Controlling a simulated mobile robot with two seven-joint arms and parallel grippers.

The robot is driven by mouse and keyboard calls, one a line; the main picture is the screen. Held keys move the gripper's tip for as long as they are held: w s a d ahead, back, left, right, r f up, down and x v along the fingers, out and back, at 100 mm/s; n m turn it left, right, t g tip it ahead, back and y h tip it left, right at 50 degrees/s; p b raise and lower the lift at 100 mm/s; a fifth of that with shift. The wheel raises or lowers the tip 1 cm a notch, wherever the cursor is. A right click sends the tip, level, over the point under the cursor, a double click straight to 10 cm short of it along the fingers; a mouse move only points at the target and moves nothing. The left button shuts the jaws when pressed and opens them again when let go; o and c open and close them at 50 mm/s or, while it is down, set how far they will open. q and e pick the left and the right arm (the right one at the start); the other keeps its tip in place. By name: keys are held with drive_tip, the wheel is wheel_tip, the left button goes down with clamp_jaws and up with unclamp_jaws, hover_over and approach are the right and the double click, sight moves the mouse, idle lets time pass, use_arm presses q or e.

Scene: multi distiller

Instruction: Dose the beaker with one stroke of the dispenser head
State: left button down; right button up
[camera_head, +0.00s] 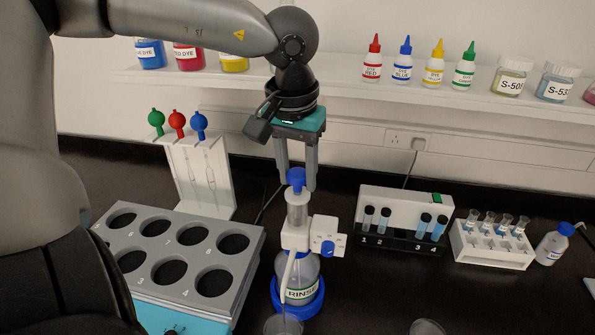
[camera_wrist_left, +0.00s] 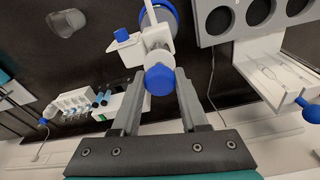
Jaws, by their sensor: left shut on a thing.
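The dispenser is a clear bottle (camera_head: 300,270) labelled RINSE, standing upright in a blue ring. On top is a clear barrel with a blue dispenser head (camera_head: 296,177), also seen from above in the left wrist view (camera_wrist_left: 159,79). My left gripper (camera_head: 297,187) points down over it, its fingers (camera_wrist_left: 160,95) on either side of the blue head and shut on it. A pale spout tube runs down in front of the bottle to a clear beaker (camera_head: 283,325), cut off by the bottom edge; its contents cannot be told. My right gripper is not in view.
A grey rack with round holes (camera_head: 190,218) stands close on the left, with a white pipette stand (camera_head: 215,190) behind it. A tube block (camera_head: 406,205) and a white vial rack (camera_head: 468,250) stand right. Another glass vessel (camera_head: 427,327) is at the front. Bottles line the back shelf.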

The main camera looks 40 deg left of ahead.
use_arm(q)
drive_tip(key=shift+f, duration=0.25)
drive_tip(key=shift+c, duration=1.8)
unclamp_jaws()
wheel_tip(320, 180, up, 15)
drive_tip(key=s, duration=0.1)
drive_tip(key=shift+s+d, duration=0.25)
drive_tip(key=shift+s, duration=0.15)
drive_tip(key=shift+r+p, duration=0.1)
drive_tip(key=shift+p, duration=0.2)
